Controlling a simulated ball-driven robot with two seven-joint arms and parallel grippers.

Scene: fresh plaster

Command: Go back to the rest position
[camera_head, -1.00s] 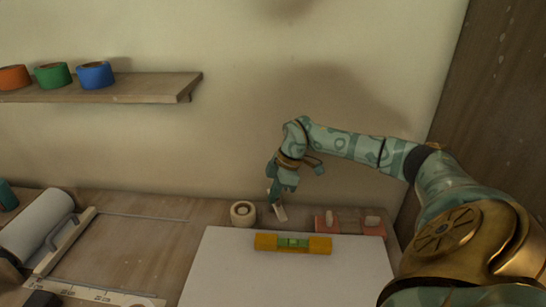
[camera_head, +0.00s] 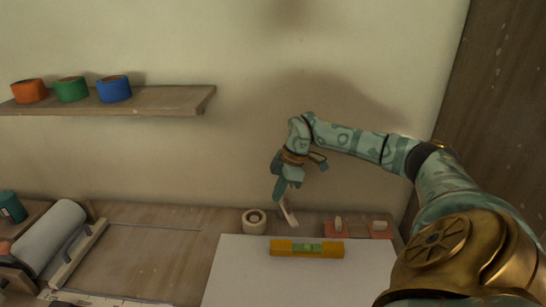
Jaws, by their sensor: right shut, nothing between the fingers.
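My right gripper (camera_head: 284,206) hangs above the back of the table, in front of the wall. It is shut with nothing held. My right arm reaches in from the right edge of the picture. A light stick-like piece shows just below the gripper's tip; I cannot tell if it is a finger of it or a separate thing. My left gripper is not in the picture.
A white board (camera_head: 300,277) carries a yellow level (camera_head: 307,249). A tape roll (camera_head: 254,221) and two red blocks with pale knobs (camera_head: 338,228) stand behind it. A shelf (camera_head: 170,100) holds orange, green and blue tape rolls.

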